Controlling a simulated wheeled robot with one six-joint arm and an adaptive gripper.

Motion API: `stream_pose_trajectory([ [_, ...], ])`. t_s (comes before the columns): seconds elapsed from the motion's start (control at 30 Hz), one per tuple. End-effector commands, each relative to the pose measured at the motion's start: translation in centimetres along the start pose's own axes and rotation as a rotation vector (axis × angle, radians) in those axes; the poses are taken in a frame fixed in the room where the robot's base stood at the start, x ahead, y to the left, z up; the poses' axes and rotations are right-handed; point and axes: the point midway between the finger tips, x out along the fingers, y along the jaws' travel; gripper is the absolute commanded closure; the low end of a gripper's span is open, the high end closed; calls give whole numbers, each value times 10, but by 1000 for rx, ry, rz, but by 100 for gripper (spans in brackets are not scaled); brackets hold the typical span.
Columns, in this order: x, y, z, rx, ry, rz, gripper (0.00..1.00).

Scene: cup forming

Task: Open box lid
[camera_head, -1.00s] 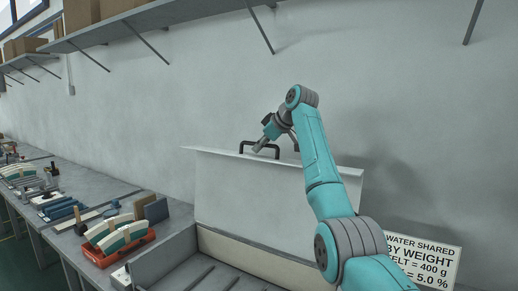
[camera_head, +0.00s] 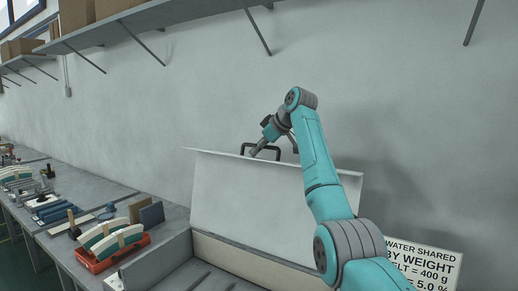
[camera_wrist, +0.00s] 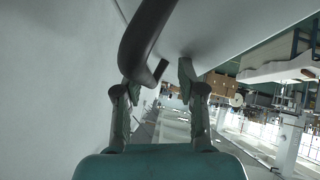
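The box lid (camera_head: 245,205) is a large pale panel, raised to near upright above the box (camera_head: 255,252). A dark bar handle (camera_head: 272,149) is fixed at the lid's top edge.
An orange-red tray (camera_head: 105,252) with curved pieces and several tools stand on the grey bench (camera_head: 100,187) to the left. A sign (camera_head: 425,260) is at the lower right. The wall is behind the lid, with a shelf (camera_head: 150,18) above.

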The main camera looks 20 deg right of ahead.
Motion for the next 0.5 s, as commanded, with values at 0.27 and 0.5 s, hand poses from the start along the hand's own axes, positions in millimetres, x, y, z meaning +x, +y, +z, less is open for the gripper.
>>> stream_pose_trajectory([
  [0.27, -13, 1, 1, 1, 0, 2, 61],
  [0.5, -58, 1, 0, 0, 1, 4, 61],
])
